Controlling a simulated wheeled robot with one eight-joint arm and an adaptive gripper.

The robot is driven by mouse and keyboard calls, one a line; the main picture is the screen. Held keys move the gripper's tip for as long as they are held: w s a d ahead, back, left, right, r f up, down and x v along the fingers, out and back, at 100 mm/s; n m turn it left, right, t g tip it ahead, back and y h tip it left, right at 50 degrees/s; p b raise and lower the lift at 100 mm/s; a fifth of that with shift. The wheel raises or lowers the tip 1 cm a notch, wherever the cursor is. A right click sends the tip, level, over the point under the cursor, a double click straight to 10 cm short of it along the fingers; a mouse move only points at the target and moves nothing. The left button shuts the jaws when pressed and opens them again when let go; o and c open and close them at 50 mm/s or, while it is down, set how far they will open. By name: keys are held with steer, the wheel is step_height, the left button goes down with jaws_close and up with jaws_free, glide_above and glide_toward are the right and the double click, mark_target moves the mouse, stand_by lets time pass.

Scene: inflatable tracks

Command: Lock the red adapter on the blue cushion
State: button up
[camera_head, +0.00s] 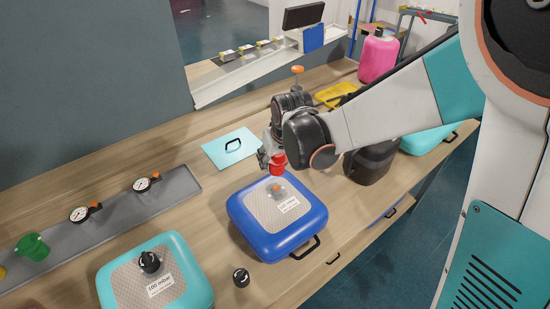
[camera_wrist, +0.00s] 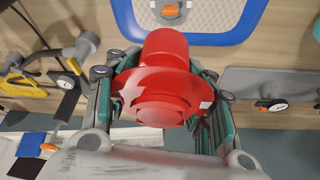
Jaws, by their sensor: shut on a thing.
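The blue cushion (camera_head: 247,216) lies on the wooden table in the head view, with a grey patterned top, a white label and a small valve (camera_head: 277,188) with an orange part. In the wrist view the cushion (camera_wrist: 228,37) is at the top, and its orange valve part (camera_wrist: 170,10) shows beyond the adapter. My gripper (camera_head: 272,160) is shut on the red adapter (camera_wrist: 165,80), a stepped round piece. The adapter (camera_head: 277,163) is held above the cushion's far edge, apart from the valve. The gripper's fingers (camera_wrist: 163,95) clasp the adapter from both sides.
A teal cushion (camera_head: 194,289) with a black cap stands at front left. A loose black cap (camera_head: 241,277) lies beside the blue cushion. A flat teal piece (camera_head: 230,147), gauges (camera_head: 80,214) on a grey strip, and a pink canister (camera_head: 378,58) are around. Bare table lies left of the blue cushion.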

steer(key=shift+a, duration=0.15)
steer(key=shift+f, duration=0.1)
steer(key=shift+f+b, duration=2.5)
steer(key=shift+f, duration=0.35)
steer(key=shift+f+b, duration=1.95)
steer(key=shift+f, duration=0.1)
steer(key=n, duration=0.2)
steer(key=n+g+y, duration=0.1)
steer(key=n, duration=0.2)
steer(key=shift+s+a+y, duration=0.2)
steer(key=shift+y, duration=0.1)
steer(key=shift+n, duration=0.3)
